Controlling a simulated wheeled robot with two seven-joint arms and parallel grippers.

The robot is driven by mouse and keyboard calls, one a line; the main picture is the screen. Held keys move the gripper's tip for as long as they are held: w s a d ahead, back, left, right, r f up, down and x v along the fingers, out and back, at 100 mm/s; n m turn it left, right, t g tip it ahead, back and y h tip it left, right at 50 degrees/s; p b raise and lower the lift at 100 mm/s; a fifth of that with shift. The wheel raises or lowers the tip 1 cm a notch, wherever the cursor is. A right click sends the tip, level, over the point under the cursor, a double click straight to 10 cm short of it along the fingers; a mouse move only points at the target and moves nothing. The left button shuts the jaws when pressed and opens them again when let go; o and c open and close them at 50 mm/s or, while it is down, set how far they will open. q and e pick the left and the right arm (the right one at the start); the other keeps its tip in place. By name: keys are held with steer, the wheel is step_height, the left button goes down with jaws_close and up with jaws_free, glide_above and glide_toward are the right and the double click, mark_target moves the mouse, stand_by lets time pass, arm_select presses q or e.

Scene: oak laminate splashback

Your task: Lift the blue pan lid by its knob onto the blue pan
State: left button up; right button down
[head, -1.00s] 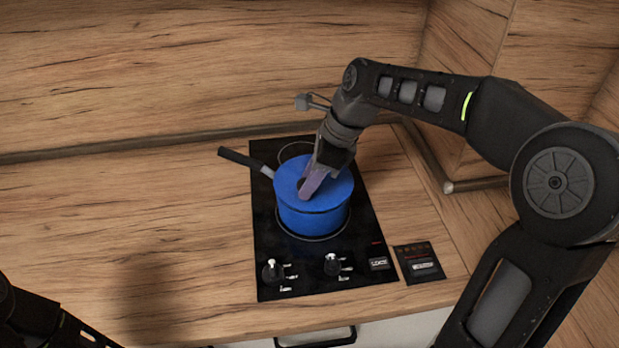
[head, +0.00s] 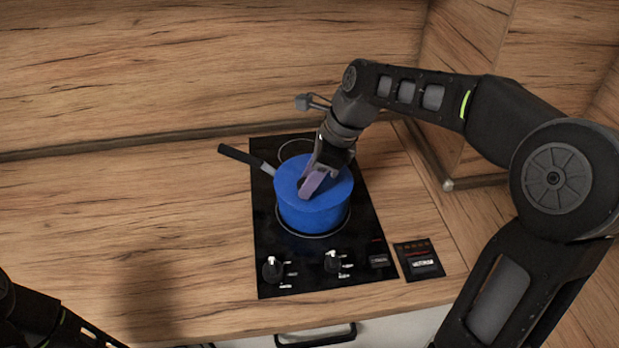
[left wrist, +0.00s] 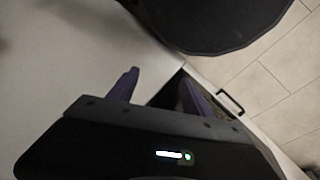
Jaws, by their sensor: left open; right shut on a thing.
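The blue pan (head: 312,218) stands on the black hob, its dark handle (head: 240,157) pointing to the back left. The blue lid (head: 335,185) lies on top of the pan, covering its opening. My right gripper (head: 307,190) reaches down over the lid and is shut at its middle, where the knob is; the fingers mostly hide the knob. My left gripper shows in the left wrist view (left wrist: 158,95), open and empty, away from the pan.
The black hob (head: 270,245) has two knobs at its front edge. The wooden worktop (head: 150,230) left of the hob is clear. The wooden splashback (head: 200,70) rises behind. A drawer handle (head: 315,338) is below the front edge.

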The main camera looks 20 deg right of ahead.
steer(key=shift+f, duration=0.15)
stand_by(0.4)
steer(key=c, duration=0.9)
jaws_free()
step_height(320, 180, up, 8)
steer(key=p, duration=0.7)
steer(key=shift+f, duration=0.1)
